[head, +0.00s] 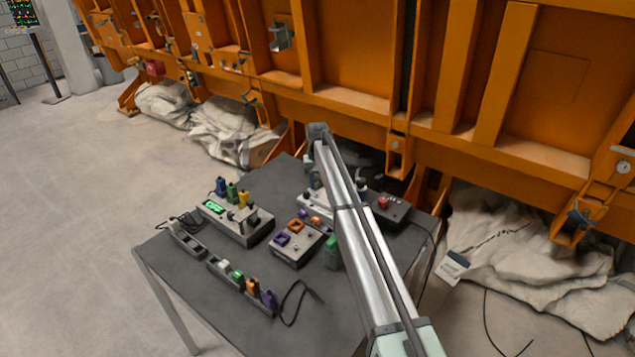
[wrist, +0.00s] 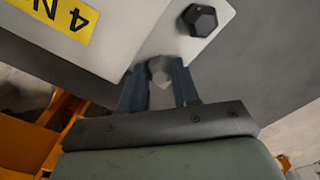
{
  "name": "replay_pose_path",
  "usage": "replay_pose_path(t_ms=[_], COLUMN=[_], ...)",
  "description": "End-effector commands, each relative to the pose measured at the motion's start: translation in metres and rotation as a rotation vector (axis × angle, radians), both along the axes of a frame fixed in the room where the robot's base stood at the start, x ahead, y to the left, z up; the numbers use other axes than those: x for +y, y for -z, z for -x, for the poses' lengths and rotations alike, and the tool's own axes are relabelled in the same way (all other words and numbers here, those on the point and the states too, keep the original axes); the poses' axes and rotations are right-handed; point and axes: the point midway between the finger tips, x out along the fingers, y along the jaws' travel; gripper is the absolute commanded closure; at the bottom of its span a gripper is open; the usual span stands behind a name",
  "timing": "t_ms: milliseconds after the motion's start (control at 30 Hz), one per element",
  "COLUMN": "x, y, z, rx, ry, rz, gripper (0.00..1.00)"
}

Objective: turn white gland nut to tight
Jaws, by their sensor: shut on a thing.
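The white gland nut (wrist: 157,76) is a pale hexagonal piece at the edge of a light grey plate in the wrist view. My gripper (wrist: 158,88) is shut on it, with one blue-grey finger on each side of it. The fingers hide parts of its sides, and how far it is turned cannot be told. A black hex fitting (wrist: 200,20) stands on the same plate, above and right of the nut, apart from the fingers. In the head view my arm crosses the table, and the gripper and nut cannot be made out there.
In the head view a dark table (head: 165,262) bears a grey box with a green display (head: 214,207), a box with purple and orange sockets (head: 297,248), a connector strip (head: 226,270) and a red-button box (head: 388,209). An orange frame (head: 365,70) stands behind.

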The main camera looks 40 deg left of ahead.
Motion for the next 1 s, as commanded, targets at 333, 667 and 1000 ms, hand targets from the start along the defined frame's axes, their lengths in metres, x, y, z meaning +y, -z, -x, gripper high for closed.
replay_pose_path(t_ms=[333,667,1000], x=[0.0006,0.0001,-0.0003], y=[-0.0005,-0.0001,0.0001], z=[-0.0005,-0.0003,-0.0003], rx=[-0.001,-0.001,0.0], ry=[-0.001,-0.002,-0.085], rz=[-0.001,-0.001,0.0], gripper=[0.62,0.44,0.44])
